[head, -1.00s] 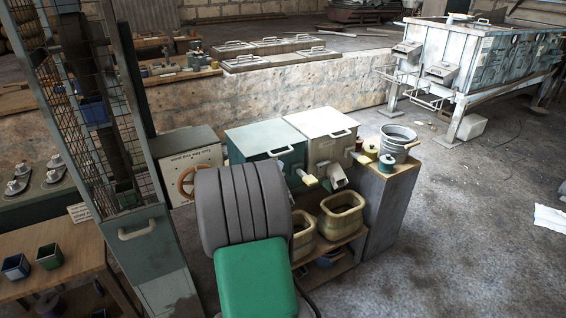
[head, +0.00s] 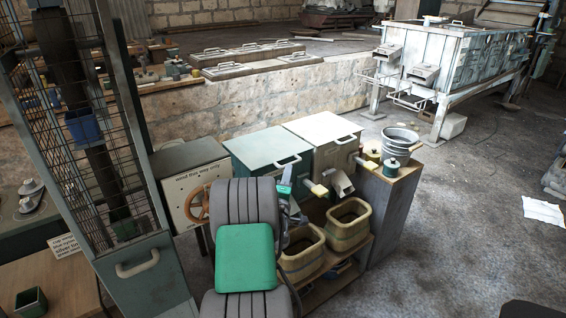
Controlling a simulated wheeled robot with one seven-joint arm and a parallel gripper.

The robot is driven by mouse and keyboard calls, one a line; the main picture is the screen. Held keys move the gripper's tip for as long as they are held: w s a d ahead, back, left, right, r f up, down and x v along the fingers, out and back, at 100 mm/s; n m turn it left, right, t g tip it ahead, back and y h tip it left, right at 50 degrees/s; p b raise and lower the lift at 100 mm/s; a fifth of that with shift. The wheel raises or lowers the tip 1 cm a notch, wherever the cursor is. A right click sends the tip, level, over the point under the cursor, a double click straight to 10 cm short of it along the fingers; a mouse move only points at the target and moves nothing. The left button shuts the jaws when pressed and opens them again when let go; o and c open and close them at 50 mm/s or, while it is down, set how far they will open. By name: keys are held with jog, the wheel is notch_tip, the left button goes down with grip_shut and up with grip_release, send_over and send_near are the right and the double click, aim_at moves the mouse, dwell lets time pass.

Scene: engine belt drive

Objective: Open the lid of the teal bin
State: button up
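The teal bin (head: 238,166) stands in the middle of the head view, with its flat lid (head: 262,147) lying closed. A pale bar handle (head: 289,162) is at the lid's front right edge. My gripper (head: 286,184) seems to be just below that handle, in front of the bin. It is small and partly hidden behind my arm, so I cannot tell whether its fingers are open or touch the bin. My arm also covers part of the bin's front.
A cream-lidded bin (head: 322,128) stands close on the right, with a metal chute (head: 341,184) and a pale-handled lever (head: 318,190) in front. Baskets (head: 348,221) sit below. A metal bucket (head: 399,143) stands on the cabinet. A mesh tower (head: 133,262) is at left. Right floor is mostly clear.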

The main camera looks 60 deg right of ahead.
jog(key=x, duration=0.6)
jog(key=shift+s+d+p, duration=0.1)
jog(key=shift+d+p, duration=0.2)
jog(key=shift+p, duration=0.1)
jog(key=shift+c, duration=0.3)
grip_shut()
dwell(0.6)
